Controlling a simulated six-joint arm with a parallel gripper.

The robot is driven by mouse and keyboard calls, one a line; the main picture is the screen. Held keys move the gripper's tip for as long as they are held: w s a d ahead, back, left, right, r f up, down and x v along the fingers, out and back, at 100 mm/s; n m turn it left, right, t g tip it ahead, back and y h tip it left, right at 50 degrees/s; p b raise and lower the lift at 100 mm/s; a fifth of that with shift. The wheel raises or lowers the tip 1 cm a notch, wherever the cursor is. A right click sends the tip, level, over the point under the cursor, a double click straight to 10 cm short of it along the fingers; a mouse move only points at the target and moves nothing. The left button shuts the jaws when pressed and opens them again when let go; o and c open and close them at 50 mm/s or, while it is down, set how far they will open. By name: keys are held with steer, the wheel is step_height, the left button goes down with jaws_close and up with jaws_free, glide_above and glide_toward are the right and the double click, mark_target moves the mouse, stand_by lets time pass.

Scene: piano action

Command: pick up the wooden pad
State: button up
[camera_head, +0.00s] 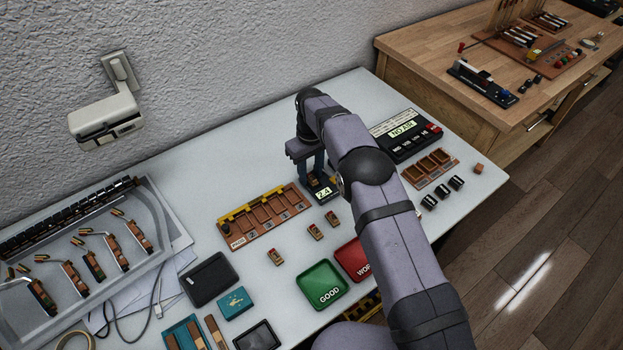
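My gripper (312,172) points down over a small dark device (321,191) with a lit display that seems to read 2.4. Its two fingers show, but the gap between them is too small and partly hidden to judge. A small brown shape is by the fingertips; I cannot tell whether it is held. Several small wooden pieces lie on the white table: one (275,256) near the green tray, one (315,231) further right, and one (331,217) just below the device. A plain wooden block (478,168) lies near the right edge. I cannot tell which is the pad.
A wooden rack (264,216) with yellow parts stands left of the device. A green GOOD tray (322,286) and a red tray (354,260) are in front. A display box (406,134) and a compartment tray (430,168) stand right of my arm. My arm hides part of the table.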

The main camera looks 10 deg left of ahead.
mark_target(311, 176)
jaws_close()
step_height(311, 176, up, 10)
steer(key=b, duration=0.1)
stand_by(0.5)
